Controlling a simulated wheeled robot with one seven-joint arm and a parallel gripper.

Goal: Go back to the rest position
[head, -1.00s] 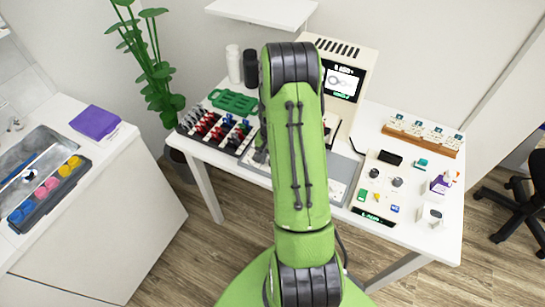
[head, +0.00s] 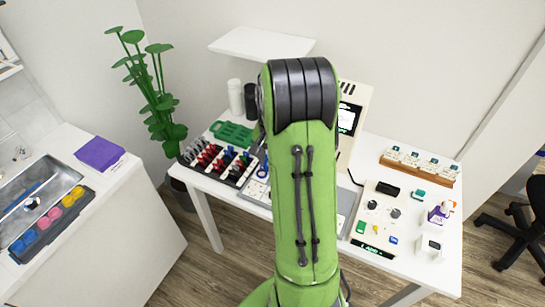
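My green arm fills the middle of the head view, rising in front of the white table (head: 420,257). Its black-ringed joint is at the top and hides the middle of the table and part of the beige machine with a screen (head: 347,118). My gripper is not visible; the arm hides it or it is out of the picture. I cannot tell whether it holds anything.
On the table are a tray of red, blue and black items (head: 213,163), a green case (head: 232,134), a beige panel (head: 384,222) and a wooden rack (head: 420,168). A plant (head: 158,105) stands left. A sink counter (head: 100,215) is at far left, a black chair (head: 515,222) at right.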

